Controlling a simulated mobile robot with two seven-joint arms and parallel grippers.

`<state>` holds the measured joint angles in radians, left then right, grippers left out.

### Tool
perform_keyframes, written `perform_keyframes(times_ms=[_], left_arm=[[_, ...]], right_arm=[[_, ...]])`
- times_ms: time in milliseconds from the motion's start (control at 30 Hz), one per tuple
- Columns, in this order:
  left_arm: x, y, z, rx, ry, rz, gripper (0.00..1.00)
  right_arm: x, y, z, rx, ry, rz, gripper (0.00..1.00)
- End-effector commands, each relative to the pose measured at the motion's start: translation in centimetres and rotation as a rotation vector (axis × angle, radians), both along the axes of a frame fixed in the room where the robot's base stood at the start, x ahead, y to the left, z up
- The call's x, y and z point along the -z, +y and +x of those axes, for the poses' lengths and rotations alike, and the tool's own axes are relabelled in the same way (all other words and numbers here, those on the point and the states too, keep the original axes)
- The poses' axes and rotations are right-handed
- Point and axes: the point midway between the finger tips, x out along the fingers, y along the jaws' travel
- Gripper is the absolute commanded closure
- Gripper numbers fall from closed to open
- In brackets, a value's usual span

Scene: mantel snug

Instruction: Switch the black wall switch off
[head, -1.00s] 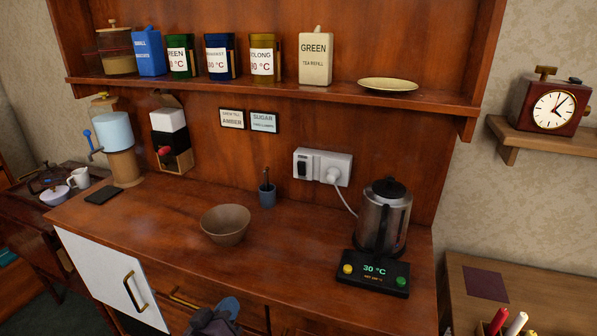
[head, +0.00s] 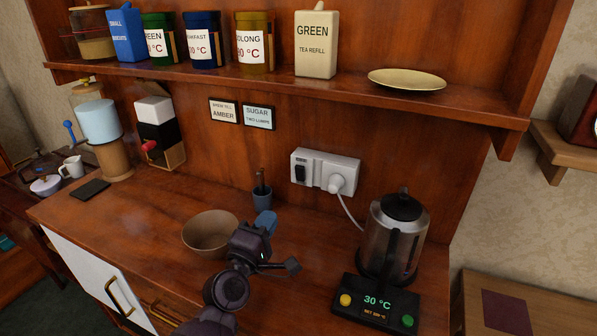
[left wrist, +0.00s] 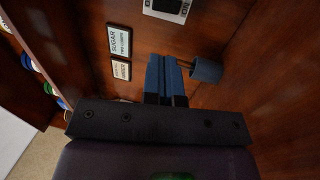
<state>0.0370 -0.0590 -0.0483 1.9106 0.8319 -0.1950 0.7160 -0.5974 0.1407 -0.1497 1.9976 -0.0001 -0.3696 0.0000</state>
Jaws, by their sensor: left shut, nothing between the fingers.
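The black wall switch (head: 300,173) is a small rocker on the left part of a white wall plate (head: 318,180), on the wooden back panel. A white plug sits in the socket (head: 337,183) to its right. My left gripper (head: 266,222) is over the counter, below and to the left of the switch and apart from it. In the left wrist view its blue fingers (left wrist: 165,78) are together with nothing between them. Part of the plate (left wrist: 168,10) shows at the top edge there. My right gripper is not in view.
A brown bowl (head: 210,233) and a small blue-grey cup (head: 262,197) stand close to my left gripper. A steel kettle (head: 398,232) on a black base (head: 375,304) stands to the right, with the plug's cord beside it. A shelf (head: 300,88) overhangs the wall plate.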

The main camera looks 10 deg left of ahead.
Motion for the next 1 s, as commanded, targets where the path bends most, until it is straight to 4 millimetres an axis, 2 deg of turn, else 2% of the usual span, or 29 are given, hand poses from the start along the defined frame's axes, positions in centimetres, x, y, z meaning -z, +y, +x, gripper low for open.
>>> perform_keyframes(times_ms=[300, 467, 1000], left_arm=[[0.0, 0.0, 0.0, 0.000, 0.000, 0.001, 1.00], [-0.2, -0.1, 0.8, 0.000, 0.000, 0.001, 1.00], [-1.8, -1.7, 8.7, 0.001, -0.001, 0.001, 1.00]], right_arm=[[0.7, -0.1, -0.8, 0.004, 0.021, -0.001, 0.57], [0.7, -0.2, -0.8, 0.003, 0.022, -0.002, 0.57], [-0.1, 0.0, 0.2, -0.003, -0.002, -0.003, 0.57]])
